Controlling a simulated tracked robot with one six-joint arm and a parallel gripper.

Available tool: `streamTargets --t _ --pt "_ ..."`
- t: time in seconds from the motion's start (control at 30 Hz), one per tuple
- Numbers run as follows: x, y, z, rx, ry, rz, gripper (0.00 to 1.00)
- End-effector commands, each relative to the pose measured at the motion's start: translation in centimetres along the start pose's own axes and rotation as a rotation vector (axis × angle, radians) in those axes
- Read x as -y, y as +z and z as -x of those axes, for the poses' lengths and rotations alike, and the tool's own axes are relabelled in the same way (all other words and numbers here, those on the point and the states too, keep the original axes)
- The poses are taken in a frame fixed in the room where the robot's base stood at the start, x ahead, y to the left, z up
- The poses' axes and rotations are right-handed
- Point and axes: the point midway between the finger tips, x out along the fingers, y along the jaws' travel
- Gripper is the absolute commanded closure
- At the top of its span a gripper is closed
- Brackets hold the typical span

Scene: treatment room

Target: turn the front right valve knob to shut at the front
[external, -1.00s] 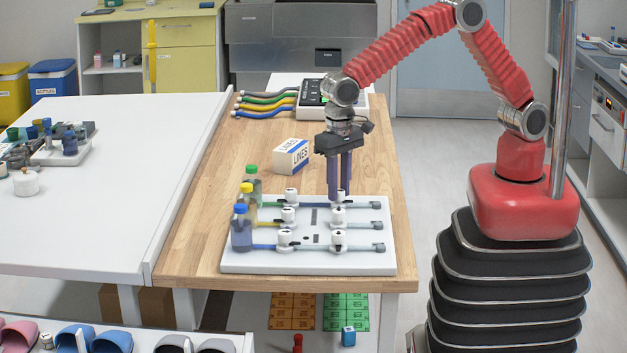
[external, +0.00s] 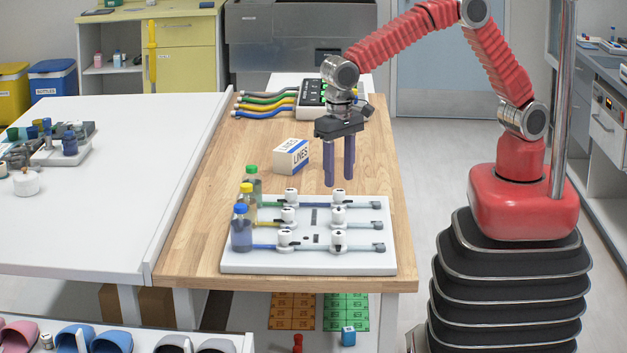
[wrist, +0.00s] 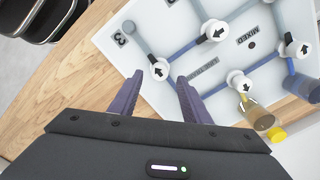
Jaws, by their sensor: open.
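The white valve board (external: 240,262) lies on the wooden bench top with three rows of white knobs. The front right valve knob (external: 339,238) stands upright on the front line, a dark mark on its top; its exact pointing is too small to read. My gripper (external: 338,184) is open and empty, fingers down, above and behind the board's back right knob (external: 337,197). In the wrist view, my gripper's fingers (wrist: 157,92) flank the area beside a knob (wrist: 160,70) with a black arrow. I cannot tell for sure whether the front right knob shows there.
Bottles with green, yellow and blue caps (external: 241,230) stand at the board's left edge. A "LINES" box (external: 291,156) lies behind the board, near my gripper. A dark device (external: 312,92) with coloured hoses stands at the back. The bench strip right of the board is clear.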

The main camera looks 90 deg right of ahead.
Motion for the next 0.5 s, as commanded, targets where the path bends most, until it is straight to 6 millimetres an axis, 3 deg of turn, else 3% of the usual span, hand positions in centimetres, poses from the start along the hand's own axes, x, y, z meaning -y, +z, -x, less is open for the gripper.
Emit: streamTargets --t 0.3,0.5 --pt "0.1 0.0 5.7 -0.001 -0.004 0.000 0.57" --pt "0.1 0.0 8.5 0.000 -0.001 0.000 0.57"
